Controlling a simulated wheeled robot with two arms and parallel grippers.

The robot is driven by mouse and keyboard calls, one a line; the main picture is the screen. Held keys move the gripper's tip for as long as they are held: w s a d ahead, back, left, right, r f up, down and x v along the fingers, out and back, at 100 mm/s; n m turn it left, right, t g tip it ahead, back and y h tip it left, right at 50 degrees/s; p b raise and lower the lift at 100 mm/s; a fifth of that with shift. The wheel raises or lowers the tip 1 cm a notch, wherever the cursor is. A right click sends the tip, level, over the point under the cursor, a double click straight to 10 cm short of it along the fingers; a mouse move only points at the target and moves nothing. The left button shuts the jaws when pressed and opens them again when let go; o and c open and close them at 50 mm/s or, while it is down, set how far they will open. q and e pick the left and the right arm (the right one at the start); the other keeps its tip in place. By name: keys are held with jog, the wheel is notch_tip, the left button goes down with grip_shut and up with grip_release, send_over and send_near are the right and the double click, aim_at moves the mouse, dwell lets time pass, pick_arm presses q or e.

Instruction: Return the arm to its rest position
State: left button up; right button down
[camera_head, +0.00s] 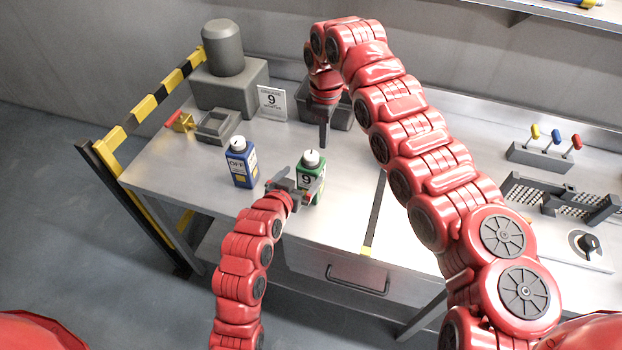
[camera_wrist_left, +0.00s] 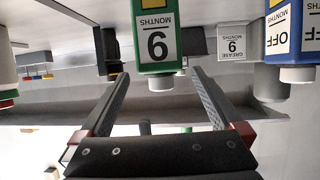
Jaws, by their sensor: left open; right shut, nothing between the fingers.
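My left gripper (camera_head: 297,184) is open beside the green bottle (camera_head: 312,178), which stands upright near the front of the metal table. In the left wrist view, which is upside down, the open fingers (camera_wrist_left: 157,74) point toward the green bottle (camera_wrist_left: 158,40) marked 9 months. One finger shows on each side of it. I cannot tell how far the tips reach along it. My right arm arches over the table from the right. Its gripper (camera_head: 323,134) is shut and empty, pointing down in front of the dark bin (camera_head: 342,117).
A blue bottle marked OFF (camera_head: 241,163) stands left of the green one. A sign marked 9 (camera_head: 272,103), a grey machine (camera_head: 229,82) and a small grey tray (camera_head: 217,127) are behind. A yellow-black rail (camera_head: 140,113) edges the left. A lever block (camera_head: 540,155) stands right.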

pick_arm(q)
jog(key=shift+s+a+r, duration=0.2)
jog(key=shift+s+r, duration=0.1)
jog(key=shift+s, duration=0.35)
